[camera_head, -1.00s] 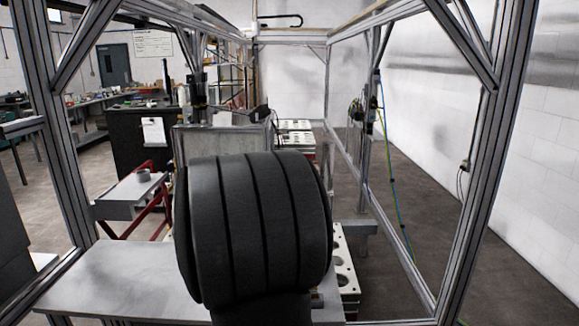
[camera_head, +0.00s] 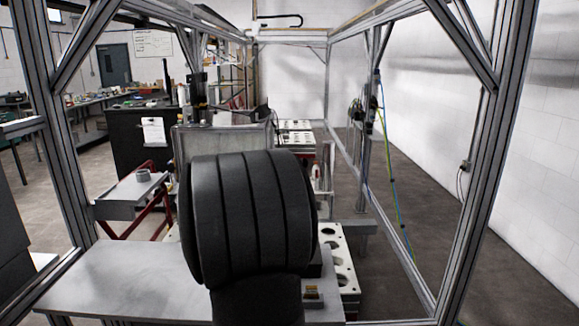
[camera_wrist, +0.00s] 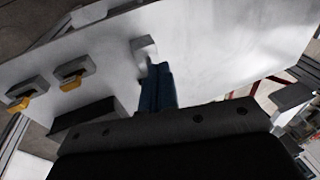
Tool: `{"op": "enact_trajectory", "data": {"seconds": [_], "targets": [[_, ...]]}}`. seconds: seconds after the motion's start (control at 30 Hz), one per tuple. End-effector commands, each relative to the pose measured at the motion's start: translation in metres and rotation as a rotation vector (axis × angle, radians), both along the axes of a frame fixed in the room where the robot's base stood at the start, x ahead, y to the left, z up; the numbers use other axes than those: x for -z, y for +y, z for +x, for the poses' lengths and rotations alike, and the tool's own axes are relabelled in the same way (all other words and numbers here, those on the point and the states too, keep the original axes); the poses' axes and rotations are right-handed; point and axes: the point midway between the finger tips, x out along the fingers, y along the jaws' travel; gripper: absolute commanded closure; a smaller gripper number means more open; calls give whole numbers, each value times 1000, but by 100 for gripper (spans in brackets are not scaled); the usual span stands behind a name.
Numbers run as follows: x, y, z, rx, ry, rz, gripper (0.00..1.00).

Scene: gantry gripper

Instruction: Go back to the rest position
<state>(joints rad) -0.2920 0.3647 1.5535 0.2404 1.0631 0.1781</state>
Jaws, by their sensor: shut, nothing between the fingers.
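In the wrist view my gripper (camera_wrist: 158,72) shows as blue fingers closed together, with nothing between them. It is over the pale metal table (camera_wrist: 225,45), which also shows in the head view (camera_head: 110,280). A small grey curved piece (camera_wrist: 143,47) appears right by the fingertips; I cannot tell whether they touch. In the head view my own large black arm link fills the middle and hides my gripper.
A white holed rack (camera_head: 340,265) stands right of the table. Gantry posts (camera_head: 490,150) frame both sides. A grey cart (camera_head: 130,195) stands at left.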

Motion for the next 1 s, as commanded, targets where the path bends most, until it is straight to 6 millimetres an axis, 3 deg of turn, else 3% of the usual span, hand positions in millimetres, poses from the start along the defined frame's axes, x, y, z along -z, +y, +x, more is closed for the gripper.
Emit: {"op": "enact_trajectory", "data": {"seconds": [0.07,0.3,0.77,1.0], "targets": [[15,0,1,1,4,-2,100],[29,0,15,1,0,-1,100],[28,0,11,0,-1,0,100],[5,0,2,0,-3,1,100]]}}
